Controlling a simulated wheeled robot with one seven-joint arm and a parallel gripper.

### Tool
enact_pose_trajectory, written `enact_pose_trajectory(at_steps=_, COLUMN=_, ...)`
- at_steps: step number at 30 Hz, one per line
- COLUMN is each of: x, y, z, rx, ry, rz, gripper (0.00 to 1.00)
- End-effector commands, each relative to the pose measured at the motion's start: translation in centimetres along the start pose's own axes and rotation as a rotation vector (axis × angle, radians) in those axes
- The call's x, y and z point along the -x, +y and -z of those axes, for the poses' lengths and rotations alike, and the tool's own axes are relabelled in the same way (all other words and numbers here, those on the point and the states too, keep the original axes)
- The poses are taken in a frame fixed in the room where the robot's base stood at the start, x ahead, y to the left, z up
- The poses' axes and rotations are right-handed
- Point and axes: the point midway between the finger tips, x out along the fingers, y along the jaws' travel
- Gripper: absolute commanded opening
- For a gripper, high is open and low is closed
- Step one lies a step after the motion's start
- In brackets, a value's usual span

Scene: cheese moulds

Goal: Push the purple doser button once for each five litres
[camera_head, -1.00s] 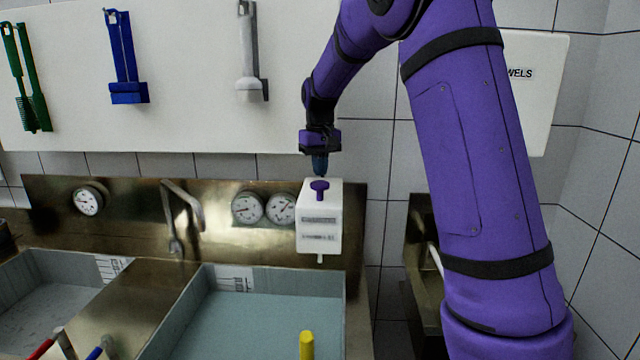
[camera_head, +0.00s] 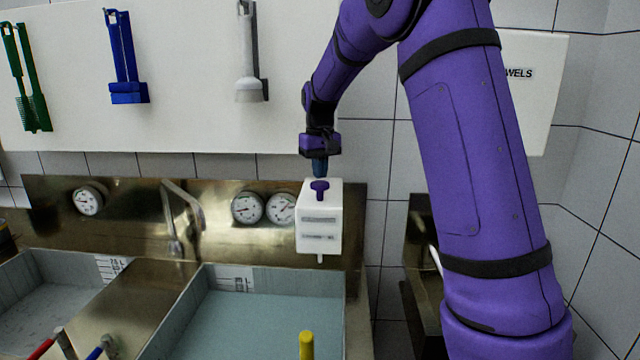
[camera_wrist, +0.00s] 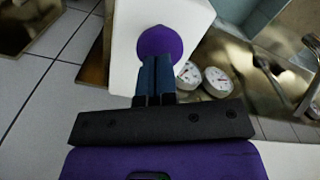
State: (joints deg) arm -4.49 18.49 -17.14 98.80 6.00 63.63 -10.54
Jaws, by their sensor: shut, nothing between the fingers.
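The white doser box (camera_head: 319,225) is on the steel back panel above the right basin. Its purple button (camera_head: 320,187) stands up on the box top, and it also shows in the wrist view (camera_wrist: 160,42). My gripper (camera_head: 320,172) points down just above the button, its blue fingers shut and empty. In the wrist view the fingertips (camera_wrist: 157,62) overlap the near edge of the button. I cannot tell whether they touch it. The right basin (camera_head: 255,310) under the doser holds bluish liquid, with a white litre scale (camera_head: 235,280) on its back wall.
Dial gauges (camera_head: 247,207) sit on the panel left of the doser. A tap (camera_head: 185,215) stands between the basins. The left basin (camera_head: 50,305) has its own scale (camera_head: 112,265). A yellow handle (camera_head: 306,345) rises at the front. Brushes (camera_head: 125,60) hang on the white wall board above.

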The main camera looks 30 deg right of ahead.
Motion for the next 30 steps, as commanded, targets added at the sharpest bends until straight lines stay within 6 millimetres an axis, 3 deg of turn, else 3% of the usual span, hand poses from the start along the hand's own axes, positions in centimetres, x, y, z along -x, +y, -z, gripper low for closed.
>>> enact_pose_trajectory(at_steps=30, x=-3.6, y=0.1, z=0.0, rx=-0.001, ry=-0.001, rz=0.0, gripper=0.0)
